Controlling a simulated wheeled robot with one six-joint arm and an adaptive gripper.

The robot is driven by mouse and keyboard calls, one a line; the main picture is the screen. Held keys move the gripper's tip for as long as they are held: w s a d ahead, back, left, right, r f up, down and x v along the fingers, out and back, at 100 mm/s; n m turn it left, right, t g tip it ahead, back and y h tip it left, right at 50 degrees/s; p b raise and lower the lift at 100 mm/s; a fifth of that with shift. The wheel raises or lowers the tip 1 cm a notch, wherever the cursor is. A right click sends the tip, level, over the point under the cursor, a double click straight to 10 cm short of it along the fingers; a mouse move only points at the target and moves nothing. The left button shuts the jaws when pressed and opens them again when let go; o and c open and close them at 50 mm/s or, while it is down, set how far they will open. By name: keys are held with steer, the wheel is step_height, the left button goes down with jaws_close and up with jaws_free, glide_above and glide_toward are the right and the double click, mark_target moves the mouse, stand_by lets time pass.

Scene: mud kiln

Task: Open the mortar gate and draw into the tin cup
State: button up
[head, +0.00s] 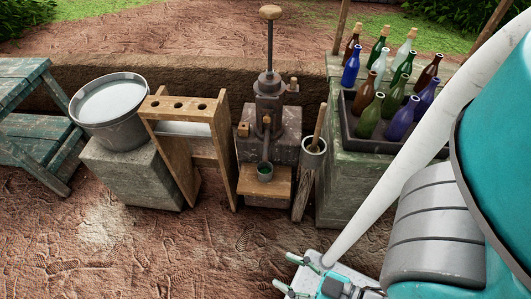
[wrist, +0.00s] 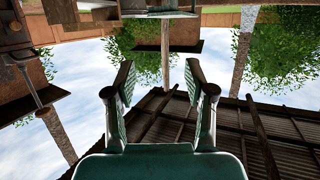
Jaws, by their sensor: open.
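A dark metal mortar machine (head: 283,151) with a tall plunger rod and wooden knob stands at centre in the head view. A small wood-tipped lever (head: 267,120) is on its front above a spout; I cannot tell whether this gate is open or shut. In the wrist view my gripper (wrist: 165,90) is open and empty.
Left of the machine stand a wooden rack (head: 190,106) and a metal bucket (head: 126,133) on a stone block. Right of it are a grey cylinder (head: 314,158) holding a stick and a bottle crate (head: 366,149). The dirt floor (head: 120,250) in front is clear.

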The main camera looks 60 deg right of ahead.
steer(key=w+d+f+m+h, duration=0.1)
steer(key=w+d+f, duration=0.1)
steer(key=w+f, duration=0.4)
steer(key=m+g+h, duration=0.8)
steer(key=m+h, duration=0.5)
steer(key=h, duration=0.3)
glide_toward(267, 120)
steer(key=d, duration=0.1)
steer(key=x, duration=0.9)
steer(key=shift+w+d+f, duration=0.1)
steer(key=shift+w+d, duration=0.15)
steer(key=shift+w, duration=0.15)
jaws_close()
